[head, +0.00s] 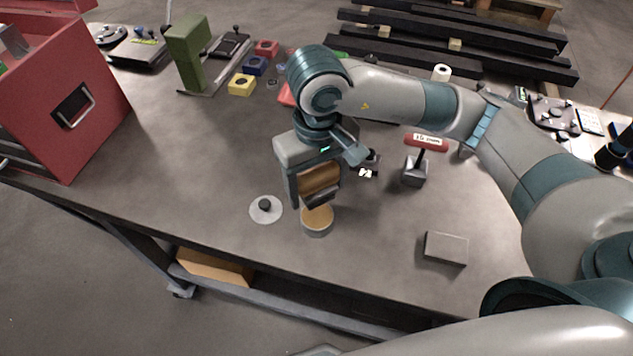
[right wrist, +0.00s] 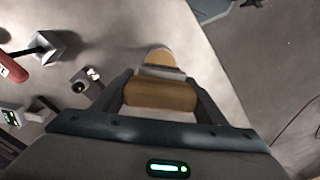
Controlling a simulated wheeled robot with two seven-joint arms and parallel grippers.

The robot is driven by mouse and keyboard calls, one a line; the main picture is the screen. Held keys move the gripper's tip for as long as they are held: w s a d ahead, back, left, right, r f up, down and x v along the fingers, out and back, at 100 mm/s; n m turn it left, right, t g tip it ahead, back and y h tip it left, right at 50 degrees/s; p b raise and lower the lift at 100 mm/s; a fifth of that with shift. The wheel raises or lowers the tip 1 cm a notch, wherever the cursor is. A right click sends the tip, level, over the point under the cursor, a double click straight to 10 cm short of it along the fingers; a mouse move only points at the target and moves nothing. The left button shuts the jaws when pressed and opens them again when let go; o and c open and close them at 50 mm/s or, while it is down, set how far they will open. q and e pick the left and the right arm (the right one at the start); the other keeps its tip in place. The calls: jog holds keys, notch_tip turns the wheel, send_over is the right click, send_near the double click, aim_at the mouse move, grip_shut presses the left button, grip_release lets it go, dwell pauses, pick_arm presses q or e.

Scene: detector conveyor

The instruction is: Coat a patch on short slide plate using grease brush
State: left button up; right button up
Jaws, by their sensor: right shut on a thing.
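My right gripper (head: 319,188) is shut on the grease brush (head: 319,177), around its wooden handle. The brush points down, with its metal band just above a round tin (head: 317,228) with an amber top. I cannot tell whether the hidden bristle tips touch the grease. In the right wrist view the brush handle (right wrist: 160,94) lies between the fingers, with the tin (right wrist: 160,57) beyond it. A flat grey block (head: 446,248), which looks like the short slide plate, lies to the right near the table's front edge. My left gripper is not in view.
A round lid with a black knob (head: 265,207) lies left of the tin. A red-handled tool marked 15 mm (head: 415,172) stands behind the grey block. A red toolbox (head: 60,95) is at left. The table (head: 385,245) is clear between tin and block.

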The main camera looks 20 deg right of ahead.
aim_at(317, 215)
jog(key=shift+a+f, duration=0.1)
jog(key=shift+f, duration=2.4)
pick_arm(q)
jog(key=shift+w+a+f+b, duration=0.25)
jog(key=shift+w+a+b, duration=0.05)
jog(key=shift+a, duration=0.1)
pick_arm(e)
jog(key=shift+f, duration=0.5)
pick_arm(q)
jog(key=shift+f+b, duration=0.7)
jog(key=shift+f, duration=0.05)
pick_arm(e)
jog(key=shift+f, duration=0.5)
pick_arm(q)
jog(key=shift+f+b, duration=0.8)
pick_arm(e)
jog(key=shift+s+f, duration=0.1)
jog(key=shift+f, duration=0.05)
dwell(1.8)
